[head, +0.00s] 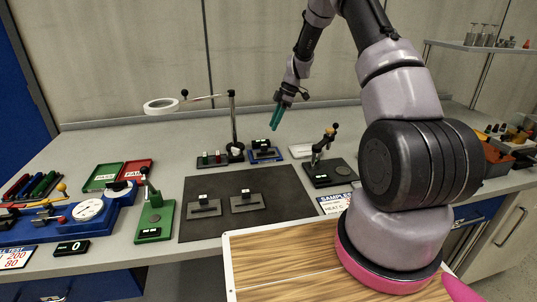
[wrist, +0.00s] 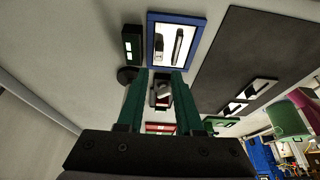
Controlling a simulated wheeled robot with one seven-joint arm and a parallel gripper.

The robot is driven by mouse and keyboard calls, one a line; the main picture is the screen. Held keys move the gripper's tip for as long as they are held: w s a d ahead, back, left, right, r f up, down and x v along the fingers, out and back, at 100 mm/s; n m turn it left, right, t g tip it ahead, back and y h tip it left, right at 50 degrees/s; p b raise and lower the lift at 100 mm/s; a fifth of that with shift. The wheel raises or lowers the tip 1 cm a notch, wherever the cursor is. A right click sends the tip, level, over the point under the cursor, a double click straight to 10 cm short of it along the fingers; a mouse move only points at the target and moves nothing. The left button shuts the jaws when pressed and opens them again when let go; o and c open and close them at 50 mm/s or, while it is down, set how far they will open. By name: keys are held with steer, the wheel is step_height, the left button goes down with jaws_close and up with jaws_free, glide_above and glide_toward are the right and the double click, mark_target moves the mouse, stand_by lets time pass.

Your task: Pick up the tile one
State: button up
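Which piece is tile one I cannot tell; the labels are too small to read. Two dark grey pieces with white labels, a left one (head: 203,206) and a right one (head: 246,202), sit on the black mat (head: 280,191). The mat also shows in the wrist view (wrist: 252,50). My gripper (head: 275,124) points down above the back of the bench, near the blue-framed tray (head: 266,155), well away from the mat. In the wrist view its green fingers (wrist: 163,75) stand apart. A small dark and pale object (wrist: 160,93) shows between them; its depth is unclear.
A post with a side arm (head: 233,115) rises left of my gripper. A dark stand with a lever (head: 324,168) is to the right. A green stand (head: 155,218), red and green trays (head: 124,175) and a blue fixture (head: 70,215) fill the left.

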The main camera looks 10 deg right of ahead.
mark_target(265, 145)
steer(key=x, duration=1)
steer(key=shift+w+d+f, duration=0.1)
jaws_close()
stand_by(1.2)
